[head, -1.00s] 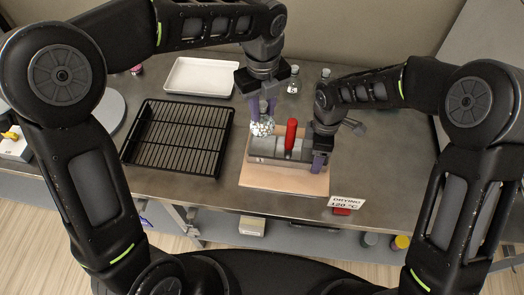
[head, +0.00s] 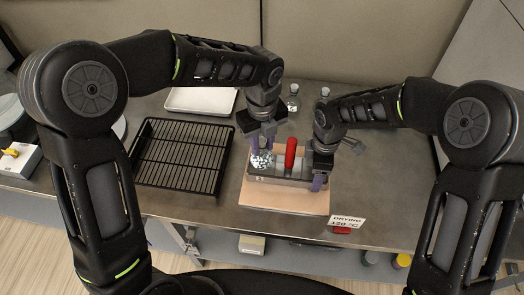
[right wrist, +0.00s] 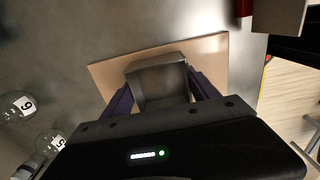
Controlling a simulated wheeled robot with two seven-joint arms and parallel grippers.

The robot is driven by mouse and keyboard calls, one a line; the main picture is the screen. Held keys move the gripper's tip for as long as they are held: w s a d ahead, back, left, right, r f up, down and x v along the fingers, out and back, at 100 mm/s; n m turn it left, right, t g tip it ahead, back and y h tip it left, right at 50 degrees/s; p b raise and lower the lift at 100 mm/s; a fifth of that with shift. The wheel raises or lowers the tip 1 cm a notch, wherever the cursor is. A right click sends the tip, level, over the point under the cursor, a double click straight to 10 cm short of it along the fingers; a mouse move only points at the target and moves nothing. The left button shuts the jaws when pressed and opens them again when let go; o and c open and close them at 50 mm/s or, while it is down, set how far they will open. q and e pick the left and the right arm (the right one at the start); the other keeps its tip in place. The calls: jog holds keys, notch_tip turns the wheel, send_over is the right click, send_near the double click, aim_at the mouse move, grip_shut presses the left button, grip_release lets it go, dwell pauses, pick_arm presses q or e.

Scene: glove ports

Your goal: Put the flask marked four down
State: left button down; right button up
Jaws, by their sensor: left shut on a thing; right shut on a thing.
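A round flask (head: 262,161) with a pale speckled surface is in my left gripper (head: 262,146), whose purple fingers are shut on it. Its number cannot be read. It is over the left end of a grey carrier (head: 285,180) with an upright red handle (head: 291,154); whether it touches the carrier is unclear. The carrier sits on a light wooden board (head: 285,201). My right gripper (head: 318,178) is shut on the carrier's right end. The right wrist view shows the grey carrier end (right wrist: 160,85) between its fingers, over the board (right wrist: 110,75).
A black wire rack (head: 183,160) stands left of the board, with a white tray (head: 200,101) behind it. Clear flasks stand at the back; one marked 6 (right wrist: 17,106) shows in the right wrist view. A drying sign (head: 347,222) is at the front edge. The bench right of the carrier is clear.

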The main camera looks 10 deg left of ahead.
aim_at(262, 152)
pick_arm(q)
jog(key=shift+f, duration=1.75)
jog(key=shift+f, duration=0.15)
jog(key=c, duration=1.2)
grip_release()
jog(key=shift+o, duration=0.2)
notch_tip(262, 152, up, 12)
pick_arm(e)
jog(key=o, duration=1.8)
